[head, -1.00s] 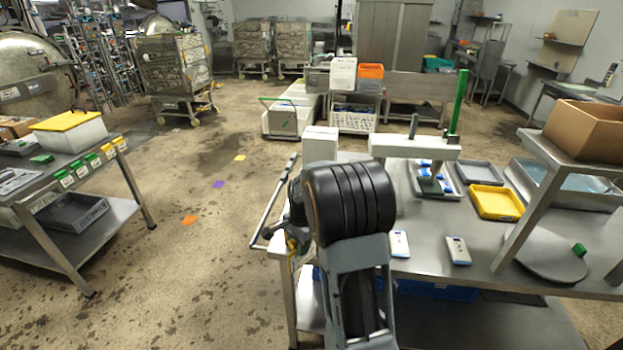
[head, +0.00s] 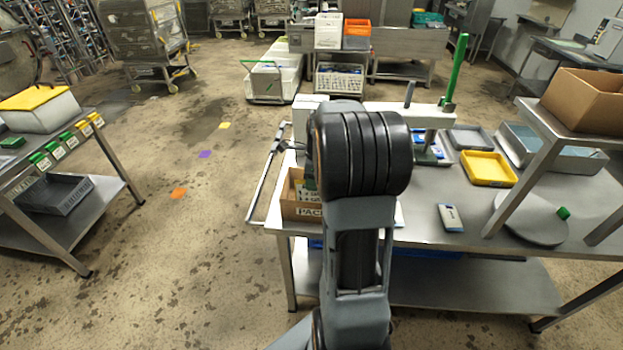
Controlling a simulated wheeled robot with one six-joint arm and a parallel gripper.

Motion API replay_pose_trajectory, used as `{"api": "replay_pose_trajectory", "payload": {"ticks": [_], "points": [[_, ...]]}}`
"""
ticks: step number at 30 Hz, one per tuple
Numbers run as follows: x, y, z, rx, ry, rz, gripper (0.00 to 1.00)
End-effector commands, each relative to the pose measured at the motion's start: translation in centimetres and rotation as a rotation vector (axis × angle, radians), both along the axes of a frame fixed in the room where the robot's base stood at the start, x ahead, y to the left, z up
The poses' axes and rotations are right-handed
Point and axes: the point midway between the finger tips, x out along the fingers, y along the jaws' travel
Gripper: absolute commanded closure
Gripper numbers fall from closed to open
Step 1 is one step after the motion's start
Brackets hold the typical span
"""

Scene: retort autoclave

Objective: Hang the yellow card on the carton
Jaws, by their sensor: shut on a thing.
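A brown carton (head: 293,211) with dark lettering starting "PAC" stands at the near left corner of the steel table. Its right part is hidden behind my dark arm, and pale and dark items show in its open top. My gripper is hidden behind my own arm links, so its fingers and anything in them do not show. Two yellow cards (head: 90,123) show on the front edge of the left bench, beside several green ones (head: 53,150). No yellow card shows at the carton.
The steel table (head: 410,225) bears a yellow tray (head: 488,168), a white-and-blue device (head: 450,218), a round plate (head: 530,220) and a green post (head: 455,68). A larger brown box (head: 590,100) sits on the raised shelf at right.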

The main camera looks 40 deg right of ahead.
Motion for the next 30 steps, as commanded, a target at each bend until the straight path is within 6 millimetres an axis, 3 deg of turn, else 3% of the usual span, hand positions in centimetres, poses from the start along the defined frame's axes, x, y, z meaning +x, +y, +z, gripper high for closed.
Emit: {"api": "replay_pose_trajectory", "payload": {"ticks": [18,30], "points": [[0.1,0.3,-5.3,0.0,0.0,0.007,0.9],[0.1,0.2,-6.1,0.0,0.0,0.007,0.9]]}}
